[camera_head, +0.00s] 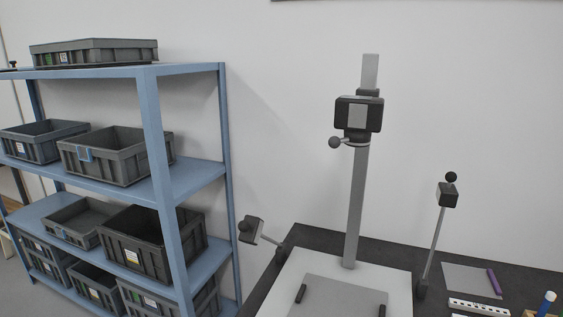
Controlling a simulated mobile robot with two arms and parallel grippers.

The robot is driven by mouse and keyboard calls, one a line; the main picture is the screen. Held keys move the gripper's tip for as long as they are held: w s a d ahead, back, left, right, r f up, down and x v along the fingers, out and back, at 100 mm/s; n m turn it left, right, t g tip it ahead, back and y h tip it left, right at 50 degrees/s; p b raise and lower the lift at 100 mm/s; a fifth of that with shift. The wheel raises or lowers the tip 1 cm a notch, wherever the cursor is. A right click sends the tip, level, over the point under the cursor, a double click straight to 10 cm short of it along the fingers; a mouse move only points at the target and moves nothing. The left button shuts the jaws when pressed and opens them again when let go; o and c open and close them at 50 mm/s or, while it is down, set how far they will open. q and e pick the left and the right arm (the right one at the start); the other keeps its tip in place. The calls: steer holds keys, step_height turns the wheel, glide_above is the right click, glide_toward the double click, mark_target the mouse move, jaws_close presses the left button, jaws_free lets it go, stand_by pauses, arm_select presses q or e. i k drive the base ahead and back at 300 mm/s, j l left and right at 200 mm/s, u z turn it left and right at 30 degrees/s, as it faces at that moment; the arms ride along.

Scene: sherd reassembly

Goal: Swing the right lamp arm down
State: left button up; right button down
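The right lamp arm (434,243) is a thin grey rod that stands nearly upright, leaning slightly right, at the right side of the copy stand. It carries a dark lamp head (447,195) with a round black knob (451,177) on top. Its foot is a dark mount (421,288) beside the white base board (402,284). The left lamp head (251,229) hangs low and tilted out to the left of the stand. Neither of my grippers is in view.
A grey column (357,205) with a camera carriage (359,114) rises behind the base board. To the right on the dark table lie a grey mat (468,277), a purple stick (494,281) and a white scale bar (478,307). A blue shelf (155,130) with grey crates stands left.

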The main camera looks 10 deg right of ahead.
mark_target(447, 194)
steer(key=z, duration=1.4)
